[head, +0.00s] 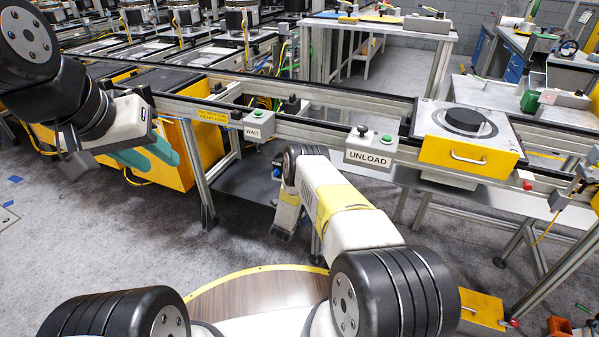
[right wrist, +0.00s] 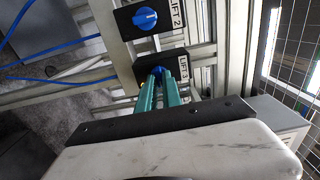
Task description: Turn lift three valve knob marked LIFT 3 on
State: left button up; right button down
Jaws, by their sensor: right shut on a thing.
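In the right wrist view the LIFT 3 knob (right wrist: 158,71) is blue and sits on a black plate with a white LIFT 3 label (right wrist: 183,67). The teal fingers of my right gripper (right wrist: 158,78) are shut on this knob and cover most of it, so its pointer direction cannot be read. In the head view my right arm reaches down at the middle, and its fingers are hidden. My left gripper (head: 150,155) is at the left in the head view, beside a yellow cabinet. Its teal fingers show, but their opening is unclear.
A LIFT 2 knob (right wrist: 145,18), blue with a white mark, is just above in the right wrist view. Blue cables (right wrist: 50,55) run at the left. In the head view, a conveyor rail carries WAIT (head: 254,132) and UNLOAD (head: 370,158) boxes. Grey floor is open at lower left.

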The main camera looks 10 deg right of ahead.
jog(key=shift+a, duration=0.1)
dwell(0.4)
jog(key=c, duration=1.5)
grip_release()
jog(key=v, duration=0.7)
jog(key=shift+s+a, duration=0.2)
jog(key=shift+s, duration=0.15)
